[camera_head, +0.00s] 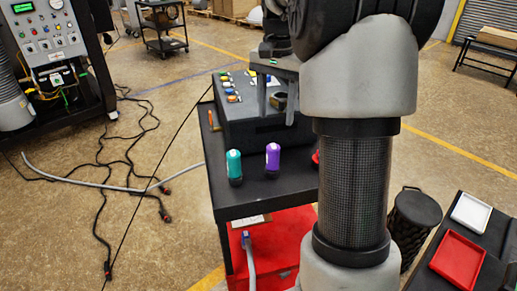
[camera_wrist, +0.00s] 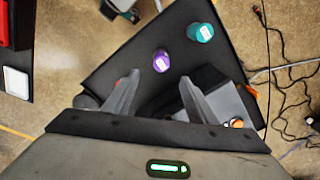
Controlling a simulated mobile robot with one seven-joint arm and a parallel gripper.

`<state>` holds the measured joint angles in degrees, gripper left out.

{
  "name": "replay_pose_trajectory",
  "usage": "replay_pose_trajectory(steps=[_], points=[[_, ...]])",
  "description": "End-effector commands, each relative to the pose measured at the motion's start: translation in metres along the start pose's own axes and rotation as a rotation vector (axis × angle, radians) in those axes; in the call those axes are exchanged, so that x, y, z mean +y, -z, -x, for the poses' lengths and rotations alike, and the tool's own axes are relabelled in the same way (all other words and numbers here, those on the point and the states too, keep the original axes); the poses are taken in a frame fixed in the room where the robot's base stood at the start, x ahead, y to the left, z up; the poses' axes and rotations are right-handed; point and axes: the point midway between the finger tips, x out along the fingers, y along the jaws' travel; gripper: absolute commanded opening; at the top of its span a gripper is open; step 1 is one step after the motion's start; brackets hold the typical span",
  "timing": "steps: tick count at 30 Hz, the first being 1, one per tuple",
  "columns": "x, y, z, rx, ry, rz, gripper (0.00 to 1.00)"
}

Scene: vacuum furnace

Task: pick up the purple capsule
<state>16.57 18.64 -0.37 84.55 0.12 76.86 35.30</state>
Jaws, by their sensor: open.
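The purple capsule (camera_head: 273,158) stands upright on the black table (camera_head: 235,205), with a white label and a dark base. The wrist view shows the purple capsule (camera_wrist: 161,61) from above, just beyond the fingertips and roughly between their lines. My gripper (camera_head: 277,112) is open and empty, over the dark box behind the capsule in the head view. In the wrist view my gripper (camera_wrist: 157,80) has its two grey fingers apart and not touching the capsule.
A teal capsule (camera_head: 234,165) stands close to the left of the purple one. A red object (camera_head: 316,158) is mostly hidden behind my arm. The dark box (camera_head: 240,127) carries several small coloured items. A red cabinet (camera_head: 285,245) is below.

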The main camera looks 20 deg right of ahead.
Motion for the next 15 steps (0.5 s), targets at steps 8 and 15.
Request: replay_pose_trajectory(steps=[8,15], points=[[0.001,-0.002,-0.062,-0.005,-0.003,0.002,0.52],[0.000,-0.001,-0.102,-0.002,-0.001,0.002,0.52]])
